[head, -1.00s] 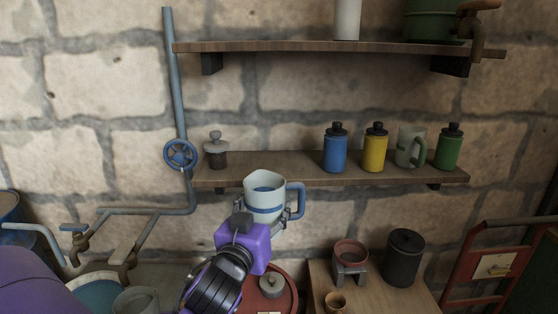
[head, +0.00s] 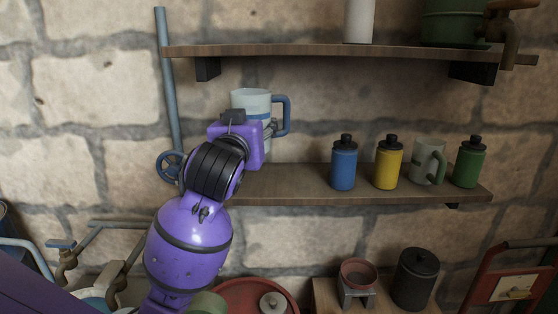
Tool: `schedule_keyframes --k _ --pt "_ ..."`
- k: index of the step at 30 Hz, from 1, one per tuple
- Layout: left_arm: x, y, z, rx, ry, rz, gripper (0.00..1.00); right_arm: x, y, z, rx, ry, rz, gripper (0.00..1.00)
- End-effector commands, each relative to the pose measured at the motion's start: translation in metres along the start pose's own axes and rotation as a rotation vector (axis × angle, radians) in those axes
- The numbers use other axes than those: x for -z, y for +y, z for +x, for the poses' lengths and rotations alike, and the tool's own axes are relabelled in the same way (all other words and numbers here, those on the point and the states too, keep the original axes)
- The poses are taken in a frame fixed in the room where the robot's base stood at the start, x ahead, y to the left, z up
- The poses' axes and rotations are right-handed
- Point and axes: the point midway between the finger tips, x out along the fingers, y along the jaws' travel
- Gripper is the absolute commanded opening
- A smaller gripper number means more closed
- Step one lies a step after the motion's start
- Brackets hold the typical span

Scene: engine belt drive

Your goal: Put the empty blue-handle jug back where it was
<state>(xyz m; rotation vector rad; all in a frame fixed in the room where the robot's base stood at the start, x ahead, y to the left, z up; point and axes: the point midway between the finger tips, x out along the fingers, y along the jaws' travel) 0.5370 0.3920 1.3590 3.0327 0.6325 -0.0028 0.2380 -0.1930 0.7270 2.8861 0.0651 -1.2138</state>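The blue-handle jug (head: 252,100) is pale with a blue band and a blue handle on its right side. It is upright, raised above the left part of the lower shelf (head: 290,181) and below the upper shelf. My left gripper (head: 268,130) is around the jug's lower body, mostly hidden behind its own purple wrist, and appears shut on it. My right gripper is not in view.
Blue (head: 344,164), yellow (head: 388,164) and green (head: 470,163) bottles stand on the lower shelf, with a green-handle jug (head: 428,162) between the yellow and green ones. A pipe with a valve wheel (head: 169,166) runs left of the shelf. The shelf is clear left of the blue bottle, where my arm does not cover it.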

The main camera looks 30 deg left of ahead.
Motion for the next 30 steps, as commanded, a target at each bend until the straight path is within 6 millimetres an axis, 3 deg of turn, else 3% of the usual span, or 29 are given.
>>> schedule_keyframes --k 3,10,17,24,30 --pt "-0.014 0.020 0.023 -0.001 -0.002 0.001 0.00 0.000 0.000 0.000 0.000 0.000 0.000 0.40" --pt "-0.054 0.037 0.046 0.000 0.000 0.002 0.00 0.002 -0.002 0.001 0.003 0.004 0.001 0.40" --pt "-0.066 0.044 0.054 0.000 0.002 0.001 0.00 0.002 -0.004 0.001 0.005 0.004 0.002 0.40" --pt "-0.097 0.045 0.058 0.001 0.002 0.001 0.00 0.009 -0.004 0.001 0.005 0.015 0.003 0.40" --pt "-0.101 0.045 0.058 0.000 0.005 0.000 0.00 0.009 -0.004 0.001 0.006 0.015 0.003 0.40"
